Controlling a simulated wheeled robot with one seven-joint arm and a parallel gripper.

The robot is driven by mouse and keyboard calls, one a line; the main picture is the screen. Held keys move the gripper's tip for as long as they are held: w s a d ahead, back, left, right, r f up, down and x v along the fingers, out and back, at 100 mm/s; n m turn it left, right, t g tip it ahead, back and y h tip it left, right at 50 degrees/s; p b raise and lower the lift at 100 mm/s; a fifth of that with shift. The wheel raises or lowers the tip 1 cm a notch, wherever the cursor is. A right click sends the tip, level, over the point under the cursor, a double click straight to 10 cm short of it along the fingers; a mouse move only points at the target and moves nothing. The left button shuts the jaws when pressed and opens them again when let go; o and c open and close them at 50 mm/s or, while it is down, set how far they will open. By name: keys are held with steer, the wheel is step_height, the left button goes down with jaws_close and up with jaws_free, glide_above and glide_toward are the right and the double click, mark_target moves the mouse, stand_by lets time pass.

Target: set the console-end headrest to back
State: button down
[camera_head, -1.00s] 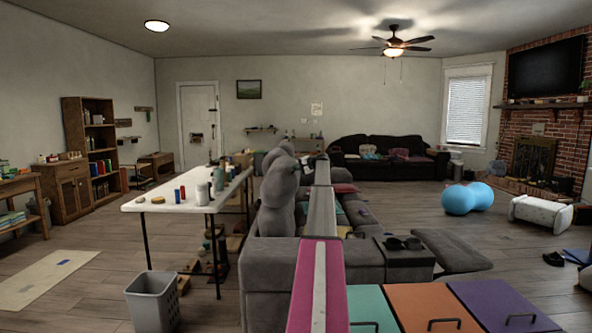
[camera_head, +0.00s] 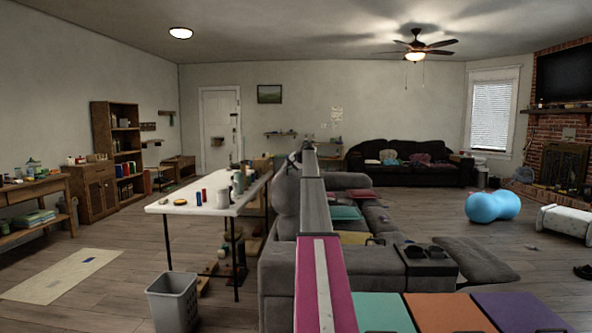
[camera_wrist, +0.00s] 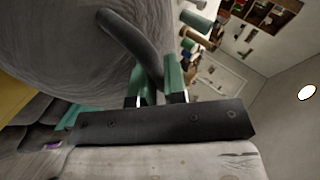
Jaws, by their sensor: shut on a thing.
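In the wrist view, a large rounded grey fabric headrest (camera_wrist: 60,45) fills the upper left. A dark curved handle (camera_wrist: 128,45) stands out from it. My gripper (camera_wrist: 156,82) has its green fingers shut on this handle. In the head view, the grey sofa back with its rounded headrest (camera_head: 286,195) rises left of my arm. My arm hides part of it, and the grasp itself cannot be made out there. The console (camera_head: 427,262) with dark cup holders sits between the seats, right of my arm.
A white folding table (camera_head: 225,209) with cups and cans stands left of the sofa. A grey bin (camera_head: 172,303) is near it. A blue peanut ball (camera_head: 493,206) lies at right. Floor is open at left around the pale mat (camera_head: 62,276).

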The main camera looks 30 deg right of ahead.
steer(key=shift+w+a+f, duration=0.25)
steer(key=shift+w+a, duration=0.35)
steer(key=shift+a, duration=0.45)
steer(key=c, duration=1.5)
jaws_free()
steer(key=shift+o, duration=0.2)
steer(key=shift+w+a, duration=0.1)
steer(key=v, duration=1)
steer(key=shift+s+r, duration=0.25)
steer(key=shift+s, duration=0.05)
